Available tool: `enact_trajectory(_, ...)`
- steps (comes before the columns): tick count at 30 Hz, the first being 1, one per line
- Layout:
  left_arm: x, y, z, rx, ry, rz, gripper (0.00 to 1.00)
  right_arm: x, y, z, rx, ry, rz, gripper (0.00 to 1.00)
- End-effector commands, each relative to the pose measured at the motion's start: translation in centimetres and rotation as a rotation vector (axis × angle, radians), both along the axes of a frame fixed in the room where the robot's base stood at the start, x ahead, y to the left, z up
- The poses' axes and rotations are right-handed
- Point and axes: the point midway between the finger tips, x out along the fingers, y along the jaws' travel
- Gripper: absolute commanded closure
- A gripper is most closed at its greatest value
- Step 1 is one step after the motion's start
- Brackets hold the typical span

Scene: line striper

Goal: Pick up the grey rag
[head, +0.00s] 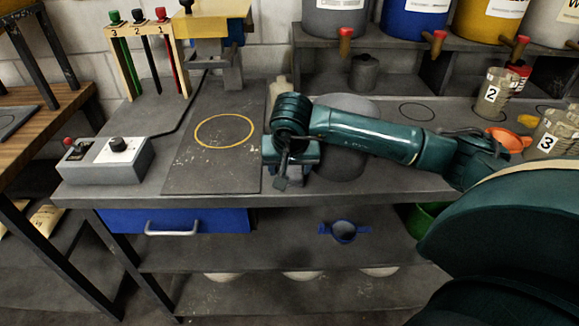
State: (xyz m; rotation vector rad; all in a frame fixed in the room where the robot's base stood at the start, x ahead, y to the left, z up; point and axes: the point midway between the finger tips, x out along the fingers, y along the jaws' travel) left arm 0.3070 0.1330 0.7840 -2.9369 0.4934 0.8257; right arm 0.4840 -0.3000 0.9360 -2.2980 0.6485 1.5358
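I cannot clearly make out the grey rag. A grey rounded shape (347,103) lies on the bench behind my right forearm, which hides its middle; I cannot tell if it is the rag. My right gripper (290,178) points down over the bench near its front edge, just right of the dark board with the yellow ring. Its own wrist hides most of the fingers, so its opening and anything between them cannot be judged. My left gripper is out of view.
A control box (104,162) stands at the bench's left. The dark board (215,165) with the yellow ring is bare. Marked beakers (490,97) stand at the right. Coloured buckets (414,18) with taps line the back shelf. A blue drawer (178,220) sits below the bench.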

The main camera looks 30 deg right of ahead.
Motion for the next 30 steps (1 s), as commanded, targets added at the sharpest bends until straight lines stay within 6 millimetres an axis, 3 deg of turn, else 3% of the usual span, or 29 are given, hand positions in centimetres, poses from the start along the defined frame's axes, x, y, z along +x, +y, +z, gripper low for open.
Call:
enact_trajectory(4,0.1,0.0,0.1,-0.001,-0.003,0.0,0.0,0.0,0.0,0.0,0.0,0.0,0.0,0.64)
enact_trajectory(13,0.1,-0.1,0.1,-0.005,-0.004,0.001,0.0,0.0,0.0,0.3,0.001,-0.002,-0.001,0.64)
enact_trajectory(18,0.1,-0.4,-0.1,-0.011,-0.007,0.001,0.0,0.1,0.0,1.6,-0.001,-0.005,0.0,0.64)
enact_trajectory(23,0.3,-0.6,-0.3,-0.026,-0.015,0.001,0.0,-2.6,1.6,1.3,-0.001,-0.001,0.006,0.64)
enact_trajectory(30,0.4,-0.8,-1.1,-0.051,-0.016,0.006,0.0,-8.1,5.1,1.3,0.001,-0.001,0.008,0.64)
